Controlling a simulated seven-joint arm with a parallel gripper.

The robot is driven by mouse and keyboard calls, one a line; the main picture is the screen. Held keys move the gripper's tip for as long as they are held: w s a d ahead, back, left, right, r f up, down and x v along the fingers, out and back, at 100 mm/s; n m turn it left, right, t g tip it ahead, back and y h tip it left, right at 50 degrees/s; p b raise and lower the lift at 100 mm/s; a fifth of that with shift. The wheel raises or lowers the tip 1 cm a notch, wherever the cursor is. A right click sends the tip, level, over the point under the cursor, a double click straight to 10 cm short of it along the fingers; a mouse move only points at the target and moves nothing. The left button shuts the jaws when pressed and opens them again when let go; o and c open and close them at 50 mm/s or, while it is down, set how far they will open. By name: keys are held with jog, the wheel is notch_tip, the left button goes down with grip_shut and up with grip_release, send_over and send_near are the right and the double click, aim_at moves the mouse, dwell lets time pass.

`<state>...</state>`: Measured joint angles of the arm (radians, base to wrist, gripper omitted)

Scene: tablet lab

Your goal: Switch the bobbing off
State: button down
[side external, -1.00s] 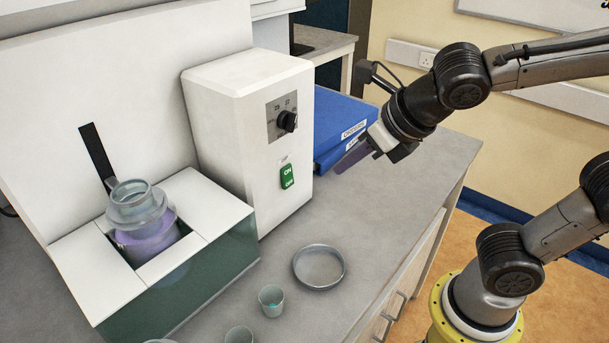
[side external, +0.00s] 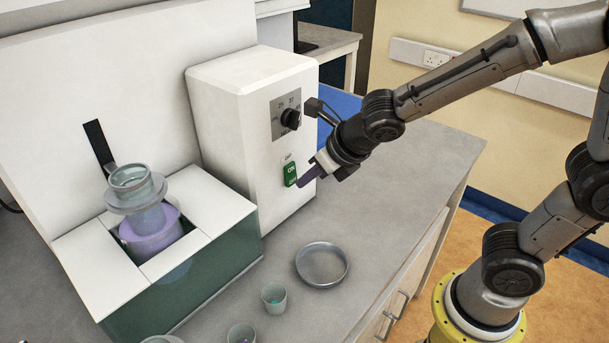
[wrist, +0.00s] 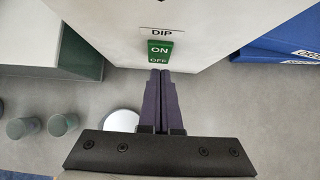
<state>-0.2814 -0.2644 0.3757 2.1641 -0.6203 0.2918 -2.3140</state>
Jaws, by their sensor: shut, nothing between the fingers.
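The green ON/OFF rocker switch (side external: 290,174), under a DIP label, is on the front of the white control box (side external: 225,110). It also shows in the wrist view (wrist: 159,51), with ON above OFF; I cannot tell which half is pressed in. My gripper (side external: 301,183) is shut and empty, its purple fingers level with the switch's lower part. In the wrist view the fingertips (wrist: 160,72) lie just below OFF; I cannot tell whether they touch. The clear basket assembly (side external: 135,188) hangs over the opening of the green tank (side external: 195,275), partly above its purple-tinted vessel.
A black dial (side external: 290,119) sits above the switch. A round metal dish (side external: 322,264) and small cups (side external: 274,298) stand on the grey bench in front. Blue binders (wrist: 290,40) are right of the box.

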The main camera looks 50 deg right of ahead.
jog(key=shift+w, duration=0.45)
